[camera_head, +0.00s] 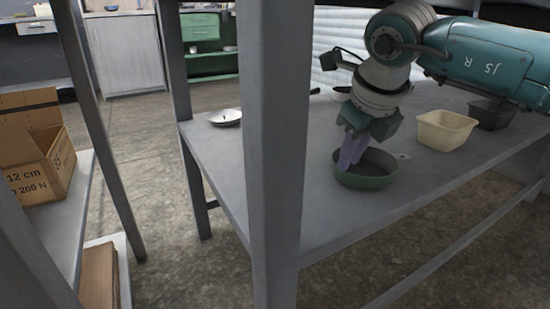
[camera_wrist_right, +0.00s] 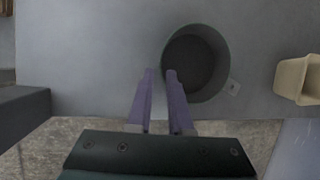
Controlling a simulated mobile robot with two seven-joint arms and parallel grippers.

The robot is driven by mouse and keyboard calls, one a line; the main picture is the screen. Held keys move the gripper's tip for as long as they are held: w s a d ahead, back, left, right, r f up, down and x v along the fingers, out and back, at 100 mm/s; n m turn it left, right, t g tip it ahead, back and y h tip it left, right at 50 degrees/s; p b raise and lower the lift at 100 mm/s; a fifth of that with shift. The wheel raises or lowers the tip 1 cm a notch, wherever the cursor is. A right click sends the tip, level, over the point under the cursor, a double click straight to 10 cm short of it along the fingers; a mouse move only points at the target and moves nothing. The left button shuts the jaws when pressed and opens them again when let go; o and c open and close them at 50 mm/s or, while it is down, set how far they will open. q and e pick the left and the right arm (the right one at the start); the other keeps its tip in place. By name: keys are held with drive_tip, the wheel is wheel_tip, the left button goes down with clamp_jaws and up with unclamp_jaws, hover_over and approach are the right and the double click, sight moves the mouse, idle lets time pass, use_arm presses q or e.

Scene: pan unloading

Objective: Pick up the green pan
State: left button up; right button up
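The green pan (camera_head: 362,181) is a round, dark green vessel standing upright on the grey table. In the right wrist view the pan (camera_wrist_right: 196,63) is seen from above, with a dark, empty-looking inside. My right gripper (camera_head: 350,155) points down at the pan's left side in the head view. In the right wrist view its two purple fingers (camera_wrist_right: 160,73) are apart, with a narrow gap. One fingertip overlaps the pan's left rim and the other lies just outside it. I cannot tell whether they touch the pan. My left gripper is not in view.
A cream bin (camera_head: 445,131) and a dark bin (camera_head: 491,115) stand right of the pan. A metal plate or lid (camera_head: 225,117) lies at the table's left. A grey post (camera_head: 276,150) rises in front. A cardboard box (camera_head: 36,150) sits on a left shelf.

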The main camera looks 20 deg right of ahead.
drive_tip(key=b+x, duration=0.4)
drive_tip(key=x, duration=0.1)
drive_tip(key=shift+w+d, duration=0.15)
drive_tip(key=shift+w, duration=0.25)
clamp_jaws()
idle(1.0)
